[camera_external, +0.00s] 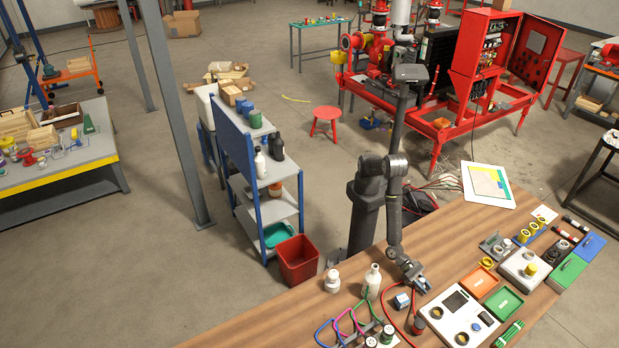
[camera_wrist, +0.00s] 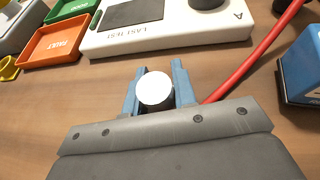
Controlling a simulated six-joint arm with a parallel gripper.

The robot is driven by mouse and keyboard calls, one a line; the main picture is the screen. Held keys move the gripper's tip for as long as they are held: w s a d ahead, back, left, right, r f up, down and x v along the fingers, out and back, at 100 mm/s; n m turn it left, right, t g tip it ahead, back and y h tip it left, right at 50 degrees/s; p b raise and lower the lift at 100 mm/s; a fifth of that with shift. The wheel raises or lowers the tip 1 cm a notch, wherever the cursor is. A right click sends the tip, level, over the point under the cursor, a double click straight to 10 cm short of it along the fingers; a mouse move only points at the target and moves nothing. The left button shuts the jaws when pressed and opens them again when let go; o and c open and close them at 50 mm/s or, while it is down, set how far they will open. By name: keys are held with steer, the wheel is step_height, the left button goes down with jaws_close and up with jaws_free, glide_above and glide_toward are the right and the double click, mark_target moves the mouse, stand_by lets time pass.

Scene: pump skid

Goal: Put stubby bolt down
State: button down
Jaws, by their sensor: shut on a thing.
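My gripper (camera_wrist: 158,82) is shut on the stubby bolt (camera_wrist: 154,92). In the wrist view the bolt shows a round white end between the two blue fingers, with a dark body just below it. The fingers hide its sides. In the external view my gripper (camera_external: 422,286) is low over the wooden bench (camera_external: 345,300), right of the white bottle. The bolt is too small to make out there. I cannot tell whether it touches the bench top.
A white panel (camera_wrist: 175,28) lies just beyond the fingers. A red cable (camera_wrist: 262,55) runs close on the right, with a blue box (camera_wrist: 299,65) past it. Orange (camera_wrist: 53,42) and green (camera_wrist: 70,9) trays are at upper left. Bare wood lies left of the fingers.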

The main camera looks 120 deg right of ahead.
steer(key=shift+f, duration=0.2)
steer(key=c, duration=1.2)
jaws_free()
steer(key=shift+o, duration=0.2)
steer(key=shift+r, duration=0.1)
steer(key=shift+d+r, duration=0.1)
steer(key=shift+r, duration=0.05)
steer(key=v, duration=1)
steer(key=shift+d+r, duration=0.15)
steer(key=shift+d, duration=0.15)
steer(key=o, duration=0.4)
steer(key=shift+w+d+r, duration=0.1)
steer(key=shift+d+r, duration=0.1)
steer(key=shift+d, duration=0.35)
